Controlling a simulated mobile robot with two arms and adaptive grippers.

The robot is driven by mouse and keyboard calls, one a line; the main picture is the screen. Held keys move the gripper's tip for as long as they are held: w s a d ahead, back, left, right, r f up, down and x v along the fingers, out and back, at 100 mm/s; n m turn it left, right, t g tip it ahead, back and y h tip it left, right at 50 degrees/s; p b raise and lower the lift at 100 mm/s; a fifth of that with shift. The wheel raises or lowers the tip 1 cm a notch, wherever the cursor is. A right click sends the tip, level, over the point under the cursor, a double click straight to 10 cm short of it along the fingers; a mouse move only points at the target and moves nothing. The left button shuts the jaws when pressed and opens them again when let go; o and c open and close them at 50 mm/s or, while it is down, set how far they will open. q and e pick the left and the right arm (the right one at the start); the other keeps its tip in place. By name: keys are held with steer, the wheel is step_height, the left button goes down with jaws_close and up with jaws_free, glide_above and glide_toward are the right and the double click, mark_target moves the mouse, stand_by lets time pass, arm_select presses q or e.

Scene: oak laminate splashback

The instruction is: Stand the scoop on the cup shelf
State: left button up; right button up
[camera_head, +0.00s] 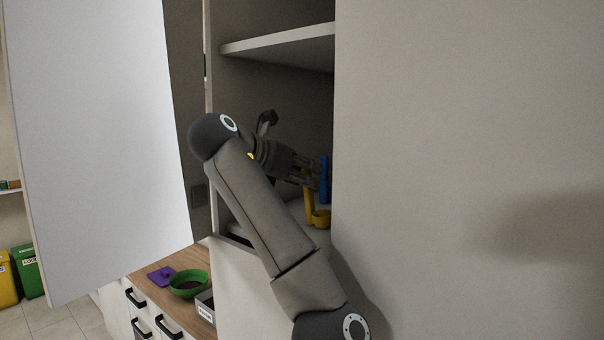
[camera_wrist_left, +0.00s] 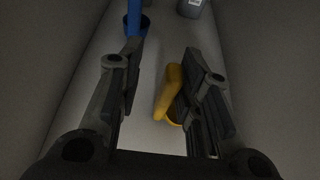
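A yellow scoop (camera_head: 320,219) stands on the lower shelf (camera_head: 297,210) inside the open cupboard, its cup low and its handle upright. In the left wrist view the yellow scoop (camera_wrist_left: 171,88) is between my fingers, close beside the right-hand one; its cup is partly hidden by that finger. My left gripper (camera_head: 314,174) reaches into the cupboard at the handle's upper end. In the left wrist view the gripper (camera_wrist_left: 164,62) is open, with a wide gap to the left-hand finger. My right gripper is not in view.
A blue scoop-like item (camera_head: 325,178) stands just behind the yellow one; it also shows in the wrist view (camera_wrist_left: 136,22). A grey container (camera_wrist_left: 190,7) is deeper in. An upper shelf (camera_head: 285,45) and open door (camera_head: 95,140) bound the space. A green bowl (camera_head: 188,285) sits on the counter below.

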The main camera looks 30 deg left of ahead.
arm_select(q)
steer(key=shift+w+d, duration=0.15)
steer(key=shift+d, duration=0.3)
steer(key=b+v, duration=0.2)
steer(key=v, duration=0.3)
steer(key=shift+s+r+b, duration=0.25)
steer(key=shift+s+b, duration=0.1)
steer(key=shift+b, duration=0.05)
steer(key=b+v, duration=0.2)
steer(key=v, duration=0.4)
steer(key=shift+a, duration=0.2)
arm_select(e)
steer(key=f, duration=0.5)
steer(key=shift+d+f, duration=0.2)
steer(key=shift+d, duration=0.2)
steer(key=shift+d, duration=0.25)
arm_select(q)
steer(key=shift+f, duration=0.1)
